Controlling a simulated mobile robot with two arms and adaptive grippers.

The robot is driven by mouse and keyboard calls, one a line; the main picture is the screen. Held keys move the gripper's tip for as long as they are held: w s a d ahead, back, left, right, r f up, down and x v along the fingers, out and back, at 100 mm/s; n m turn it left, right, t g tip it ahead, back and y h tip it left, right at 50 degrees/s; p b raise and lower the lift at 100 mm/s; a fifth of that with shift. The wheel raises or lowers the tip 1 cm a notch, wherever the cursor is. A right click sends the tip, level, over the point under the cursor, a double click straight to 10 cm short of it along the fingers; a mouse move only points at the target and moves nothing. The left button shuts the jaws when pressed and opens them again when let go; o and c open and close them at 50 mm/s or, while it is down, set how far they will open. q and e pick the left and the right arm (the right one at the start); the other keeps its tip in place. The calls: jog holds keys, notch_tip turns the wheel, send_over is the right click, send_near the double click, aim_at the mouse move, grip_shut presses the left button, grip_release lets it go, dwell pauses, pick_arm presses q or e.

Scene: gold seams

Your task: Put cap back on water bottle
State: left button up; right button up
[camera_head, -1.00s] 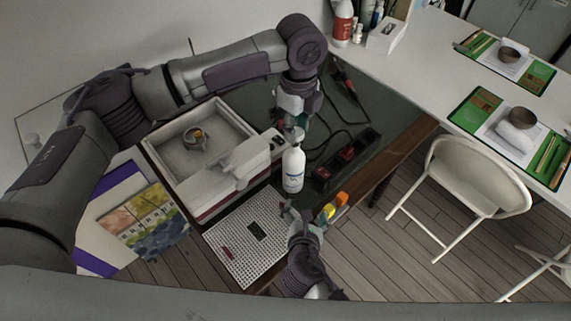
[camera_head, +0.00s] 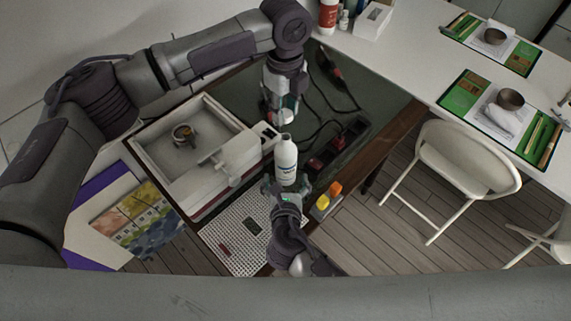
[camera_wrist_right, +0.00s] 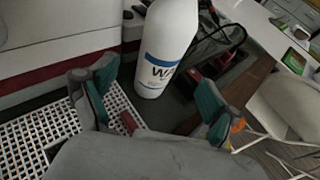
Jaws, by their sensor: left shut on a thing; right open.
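The white water bottle (camera_head: 286,158) stands upright near the middle of the dark table; it also shows in the right wrist view (camera_wrist_right: 164,50), its top cut off. My left gripper (camera_head: 281,114) is shut on a small white piece that looks like the cap (camera_head: 286,117), just beyond the bottle's top in the head view; the fingers partly hide it. I cannot tell the height gap between them. My right gripper (camera_head: 285,186) is open at the bottle's lower part. In the right wrist view its fingers (camera_wrist_right: 153,98) are spread, with the bottle ahead between them.
A white box-like machine (camera_head: 215,150) stands left of the bottle. A white perforated board (camera_head: 235,235) lies at the front. Cables and a dark power strip (camera_head: 338,148) lie to the right, with orange and yellow items (camera_head: 330,194) near the table's edge.

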aim_at(286, 168)
jog(key=x, duration=0.8)
jog(key=shift+w+f, duration=0.15)
jog(key=shift+w, duration=0.1)
jog(key=shift+c, duration=0.2)
grip_shut()
pick_arm(q)
jog(key=shift+f, duration=2.5)
